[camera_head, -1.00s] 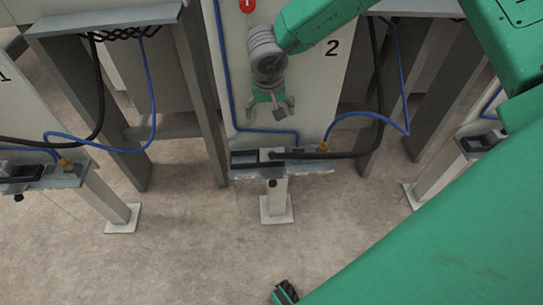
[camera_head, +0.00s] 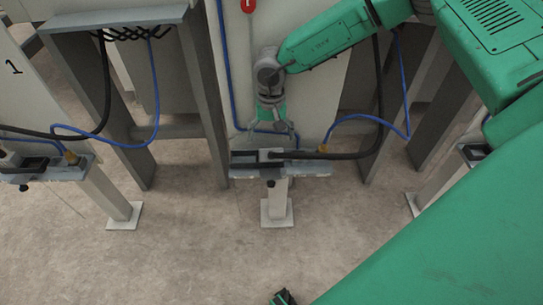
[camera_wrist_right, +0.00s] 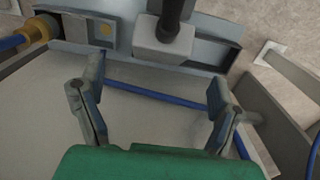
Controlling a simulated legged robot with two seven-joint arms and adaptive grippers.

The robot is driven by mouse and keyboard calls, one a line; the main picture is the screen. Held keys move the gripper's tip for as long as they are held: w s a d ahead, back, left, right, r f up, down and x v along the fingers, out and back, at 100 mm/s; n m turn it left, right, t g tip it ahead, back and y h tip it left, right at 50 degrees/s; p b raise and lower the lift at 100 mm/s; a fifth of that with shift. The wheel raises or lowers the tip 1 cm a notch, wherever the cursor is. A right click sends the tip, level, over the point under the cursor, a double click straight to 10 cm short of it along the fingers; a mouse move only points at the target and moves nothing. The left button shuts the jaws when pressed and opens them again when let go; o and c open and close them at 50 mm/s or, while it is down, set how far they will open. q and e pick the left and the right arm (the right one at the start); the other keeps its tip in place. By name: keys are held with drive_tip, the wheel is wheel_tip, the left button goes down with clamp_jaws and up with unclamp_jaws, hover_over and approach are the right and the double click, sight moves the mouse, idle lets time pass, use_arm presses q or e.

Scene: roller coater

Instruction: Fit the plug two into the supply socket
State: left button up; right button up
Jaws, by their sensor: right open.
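Plug two is most likely the pale grey block (camera_head: 270,155) with a thick black cable, seated on the metal bracket (camera_head: 312,169) at panel 2. It also shows in the right wrist view (camera_wrist_right: 163,42), near the top. My right gripper (camera_head: 270,130) hangs just above and behind the bracket, close to the plug. In the right wrist view my right gripper (camera_wrist_right: 155,72) has its fingers wide apart with nothing between them; the plug lies beyond the fingertips.
A blue hose (camera_head: 350,117) runs to a brass fitting (camera_head: 323,148) at the bracket's right end. Grey posts (camera_head: 204,95) flank the panel. Another bracket (camera_head: 75,171) with a hose stands at left. The floor (camera_head: 180,250) in front is clear.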

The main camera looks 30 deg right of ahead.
sight(271, 155)
drive_tip(key=f, duration=0.2)
drive_tip(key=f+b, duration=0.1)
drive_tip(key=f, duration=0.2)
drive_tip(key=shift+s+a+b, duration=0.2)
drive_tip(key=shift+b, duration=0.1)
drive_tip(key=shift+d, duration=0.1)
drive_tip(key=c, duration=1.5)
drive_tip(key=shift+c, duration=0.6)
drive_tip(key=shift+r, duration=0.15)
